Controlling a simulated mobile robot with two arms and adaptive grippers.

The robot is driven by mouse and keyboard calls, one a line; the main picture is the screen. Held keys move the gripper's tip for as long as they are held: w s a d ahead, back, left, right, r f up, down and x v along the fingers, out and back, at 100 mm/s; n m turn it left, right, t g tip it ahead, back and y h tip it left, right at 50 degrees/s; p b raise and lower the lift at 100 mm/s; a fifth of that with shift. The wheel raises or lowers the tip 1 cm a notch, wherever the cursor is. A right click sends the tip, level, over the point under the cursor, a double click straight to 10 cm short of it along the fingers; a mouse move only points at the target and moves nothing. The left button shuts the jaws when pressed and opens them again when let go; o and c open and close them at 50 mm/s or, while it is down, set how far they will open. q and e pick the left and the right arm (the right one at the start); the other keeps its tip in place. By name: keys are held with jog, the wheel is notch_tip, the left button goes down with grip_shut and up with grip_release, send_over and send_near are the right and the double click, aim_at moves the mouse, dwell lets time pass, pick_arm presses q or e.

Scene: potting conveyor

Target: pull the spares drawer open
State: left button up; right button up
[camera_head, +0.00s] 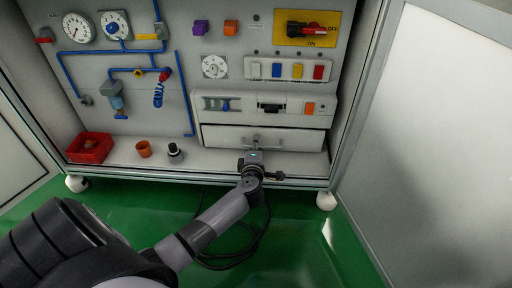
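The spares drawer (222,137) is a wide pale grey front low in the cabinet, below a panel of switches. It looks closed. Its small handle (267,143) is at the middle of the front, partly hidden by my gripper. My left arm comes in from the lower left, and its gripper (255,151) is right at the handle, pointing into the cabinet. The fingers are too small and too much covered to tell whether they are open or around the handle. My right gripper is not in view.
On the cabinet floor at the left stand a red bin (90,148), an orange cup (144,149) and a dark knob-like item (175,153). An open door (430,150) stands at the right. A black cable (232,256) lies on the green floor (300,245).

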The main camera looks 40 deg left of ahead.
pick_arm(q)
grip_shut()
dwell(0.7)
